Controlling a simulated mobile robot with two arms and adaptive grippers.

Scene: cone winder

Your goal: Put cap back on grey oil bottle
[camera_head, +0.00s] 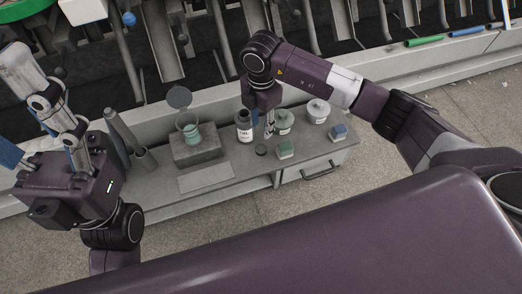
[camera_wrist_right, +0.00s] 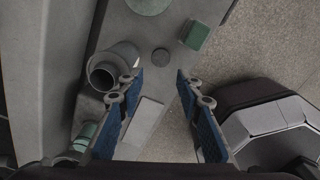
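The grey oil bottle (camera_head: 244,127), dark with a white label, stands upright on the grey bench. Its open, uncapped mouth shows in the right wrist view (camera_wrist_right: 104,75). A small dark round cap (camera_head: 262,151) lies flat on the bench in front of the bottle; it also shows in the right wrist view (camera_wrist_right: 160,57). My right gripper (camera_head: 268,128) points down just right of the bottle. In the wrist view it is open and empty (camera_wrist_right: 160,84), with one finger close to the bottle. My left gripper (camera_head: 24,118) is raised at the far left, fingers spread and empty.
A grey block (camera_head: 195,149) with a green cup (camera_head: 191,131) stands left. A flat plate (camera_head: 206,177) lies in front. Machine parts line the back.

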